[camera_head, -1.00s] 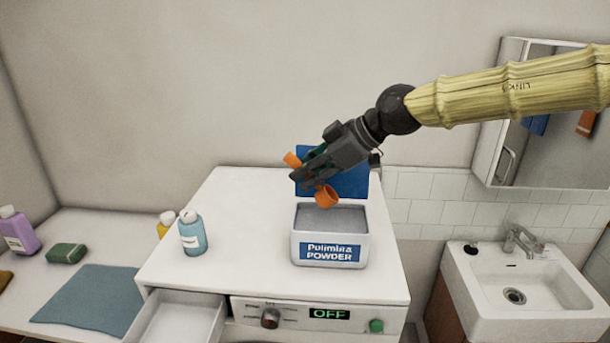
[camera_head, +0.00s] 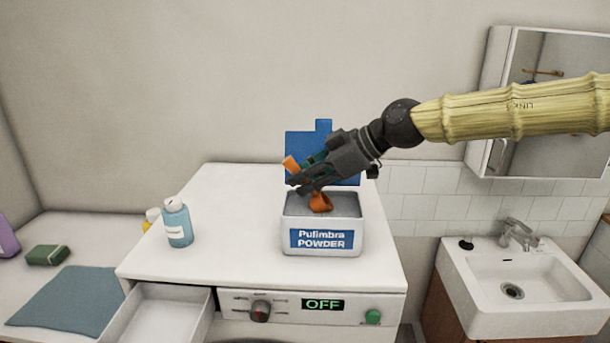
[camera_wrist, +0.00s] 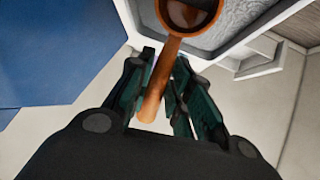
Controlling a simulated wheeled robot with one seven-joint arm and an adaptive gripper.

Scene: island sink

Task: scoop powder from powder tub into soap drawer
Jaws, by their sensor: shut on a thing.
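The white powder tub (camera_head: 292,240) with a blue label stands on the washing machine, its blue lid (camera_head: 305,145) raised at the back. Grey powder (camera_head: 345,205) fills it. My gripper (camera_head: 308,182) is shut on the handle of an orange scoop (camera_head: 320,203), whose bowl is down inside the tub's opening at the powder. In the wrist view the scoop (camera_wrist: 160,75) has its handle between the fingers, and its bowl shows brownish inside; I cannot tell whether it holds powder. The soap drawer (camera_head: 165,318) is pulled open at the machine's front left and looks empty.
A blue bottle (camera_head: 177,225) stands on the machine's left side, with a yellow one partly hidden behind it. The control panel has a knob (camera_head: 261,311) and a lit OFF display. A sink (camera_head: 515,285) is at the right. The machine top between bottle and tub is clear.

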